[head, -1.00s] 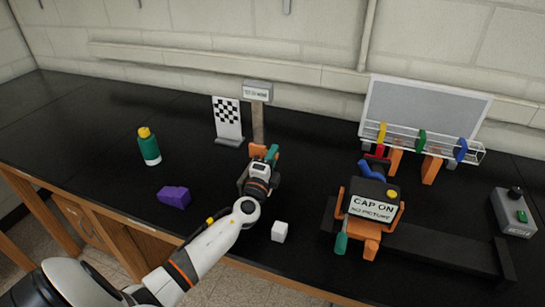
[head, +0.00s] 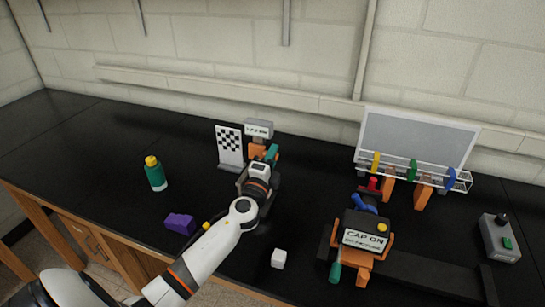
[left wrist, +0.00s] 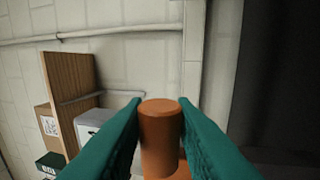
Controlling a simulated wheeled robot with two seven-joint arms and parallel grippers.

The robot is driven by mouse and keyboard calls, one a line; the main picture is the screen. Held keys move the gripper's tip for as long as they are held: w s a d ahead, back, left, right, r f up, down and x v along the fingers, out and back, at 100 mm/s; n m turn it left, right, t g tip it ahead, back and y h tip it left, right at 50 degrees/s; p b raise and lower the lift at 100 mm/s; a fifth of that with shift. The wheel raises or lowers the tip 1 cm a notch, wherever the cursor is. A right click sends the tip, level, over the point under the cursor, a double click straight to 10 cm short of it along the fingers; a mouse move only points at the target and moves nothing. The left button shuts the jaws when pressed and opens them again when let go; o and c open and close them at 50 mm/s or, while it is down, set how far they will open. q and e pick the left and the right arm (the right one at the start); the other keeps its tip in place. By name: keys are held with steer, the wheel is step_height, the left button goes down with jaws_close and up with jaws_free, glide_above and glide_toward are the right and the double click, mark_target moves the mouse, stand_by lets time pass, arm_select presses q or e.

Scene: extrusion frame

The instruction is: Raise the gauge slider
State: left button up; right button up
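The gauge is a grey head (head: 259,128) on a post at the back of the bench. Its orange slider (head: 257,148) sits just below the head, and my gripper hides most of the post. My left gripper (head: 270,153) has teal fingers and reaches the slider from the front. In the left wrist view the fingers (left wrist: 160,135) lie against both sides of an upright orange knob (left wrist: 160,140), shut on it. My right gripper is not in view.
A checkered board (head: 230,142) stands close left of the gauge. A green bottle (head: 155,176), purple block (head: 179,223) and white cube (head: 278,258) stand nearby. To the right are a "CAP ON" device (head: 365,238), a wire rack (head: 415,172) and a grey button box (head: 500,240).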

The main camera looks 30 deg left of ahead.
arm_select(q)
steer(key=shift+o, duration=1.4)
steer(key=b+v, duration=0.3)
steer(key=v, duration=0.9)
